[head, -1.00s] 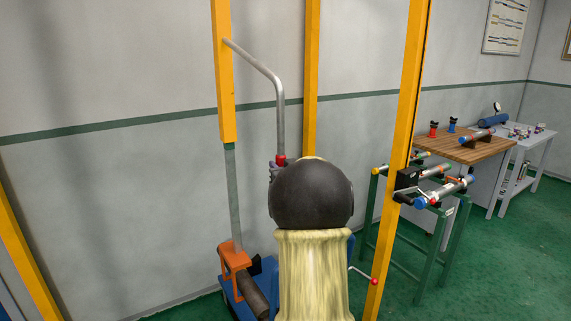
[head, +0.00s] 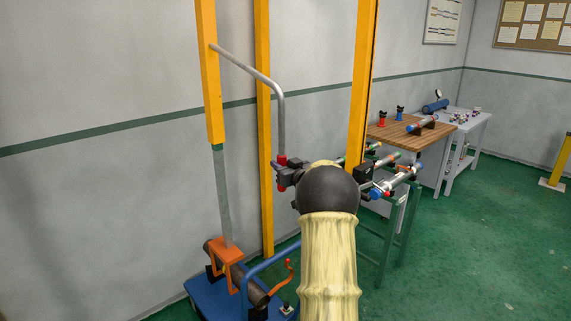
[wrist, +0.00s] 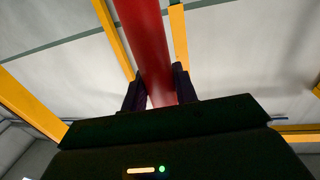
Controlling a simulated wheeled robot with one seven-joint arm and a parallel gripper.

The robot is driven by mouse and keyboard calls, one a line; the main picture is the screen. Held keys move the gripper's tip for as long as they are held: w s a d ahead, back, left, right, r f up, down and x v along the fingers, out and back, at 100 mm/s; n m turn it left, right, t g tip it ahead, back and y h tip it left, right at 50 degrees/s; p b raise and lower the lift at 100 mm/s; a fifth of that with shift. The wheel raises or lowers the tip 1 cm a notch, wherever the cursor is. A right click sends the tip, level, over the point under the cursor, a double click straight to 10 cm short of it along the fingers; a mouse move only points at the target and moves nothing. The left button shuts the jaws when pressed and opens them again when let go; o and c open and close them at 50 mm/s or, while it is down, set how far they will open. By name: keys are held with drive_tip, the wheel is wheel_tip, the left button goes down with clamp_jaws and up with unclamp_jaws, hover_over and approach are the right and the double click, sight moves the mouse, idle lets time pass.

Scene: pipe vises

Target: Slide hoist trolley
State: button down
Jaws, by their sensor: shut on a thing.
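My gripper (head: 285,175) is shut on the red grip (head: 281,160) at the lower end of a bent grey rod (head: 272,84). In the wrist view the red grip (wrist: 146,40) runs between the two dark fingers (wrist: 157,88). The rod's upper end meets a yellow upright (head: 208,80). A grey-green strip (head: 222,195) hangs below that upright to an orange bracket (head: 228,256) around a dark pipe (head: 254,289). The pipe is over a blue cart (head: 206,299); I cannot tell whether it rests on it. My arm hides part of the cart.
Yellow posts (head: 263,130) stand behind and to the right (head: 362,80). A green stand (head: 406,235) with pipes is right of my arm. A wooden bench (head: 412,131) and grey table (head: 478,122) stand farther back. Green floor (head: 470,260) is open at the right.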

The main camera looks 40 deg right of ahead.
drive_tip(key=shift+w+a+r, duration=0.1)
drive_tip(key=shift+r, duration=0.05)
drive_tip(key=c, duration=1.1)
unclamp_jaws()
drive_tip(key=shift+s, duration=0.2)
drive_tip(key=shift+s+f, duration=0.2)
drive_tip(key=shift+s, duration=0.05)
drive_tip(key=s+b, duration=0.1)
drive_tip(key=s, duration=0.4)
drive_tip(key=s+b, duration=0.2)
drive_tip(key=s, duration=0.4)
drive_tip(key=s+a+b, duration=0.1)
drive_tip(key=s, duration=0.4)
drive_tip(key=shift+s+r+b, duration=0.1)
drive_tip(key=shift+s+b, duration=0.1)
drive_tip(key=shift+b, duration=0.2)
